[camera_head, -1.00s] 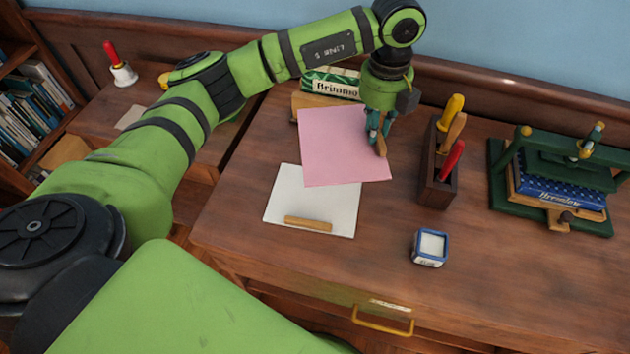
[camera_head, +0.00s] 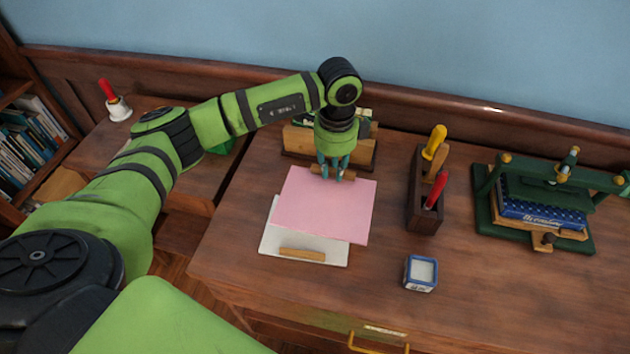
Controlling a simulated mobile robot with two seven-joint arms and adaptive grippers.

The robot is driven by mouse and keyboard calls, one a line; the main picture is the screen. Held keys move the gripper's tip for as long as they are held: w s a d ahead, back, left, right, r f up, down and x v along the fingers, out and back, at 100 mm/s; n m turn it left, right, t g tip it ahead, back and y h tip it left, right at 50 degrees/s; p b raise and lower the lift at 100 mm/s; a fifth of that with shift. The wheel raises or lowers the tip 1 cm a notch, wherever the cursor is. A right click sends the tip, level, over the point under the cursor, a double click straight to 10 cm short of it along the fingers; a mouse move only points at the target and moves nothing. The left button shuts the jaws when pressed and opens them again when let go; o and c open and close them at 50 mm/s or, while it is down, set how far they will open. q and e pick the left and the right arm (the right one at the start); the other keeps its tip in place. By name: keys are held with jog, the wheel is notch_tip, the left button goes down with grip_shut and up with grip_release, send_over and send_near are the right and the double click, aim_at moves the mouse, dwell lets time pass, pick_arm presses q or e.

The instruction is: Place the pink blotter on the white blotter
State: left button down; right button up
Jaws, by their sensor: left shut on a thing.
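The pink blotter (camera_head: 322,207) is a flat pink sheet with a wooden bar (camera_head: 318,169) at its far edge. My left gripper (camera_head: 332,172) is shut on that bar. The white blotter (camera_head: 272,243) is a white sheet with a wooden bar at its near edge, lying on the desk. The pink blotter covers most of the white one, leaving its left and near edges showing. The pink sheet reaches past it on the right. I cannot tell whether the two touch. My right gripper is not in view.
A dark holder (camera_head: 424,203) with colored handles stands right of the blotters. A small blue-and-white box (camera_head: 421,272) is in front of it. A green press (camera_head: 535,205) stands at the right. A wooden block (camera_head: 300,138) is behind my gripper.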

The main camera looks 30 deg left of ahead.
aim_at(316, 178)
pick_arm(q)
jog(key=a, duration=0.1)
jog(key=s+a+f, duration=0.1)
jog(key=a+f+p, duration=0.1)
jog(key=shift+s, duration=0.4)
notch_tip(316, 178, down, 4)
jog(key=shift+f+p, duration=0.15)
jog(key=shift+p, duration=0.45)
jog(key=shift+f, duration=0.2)
jog(key=c, duration=1.1)
grip_release()
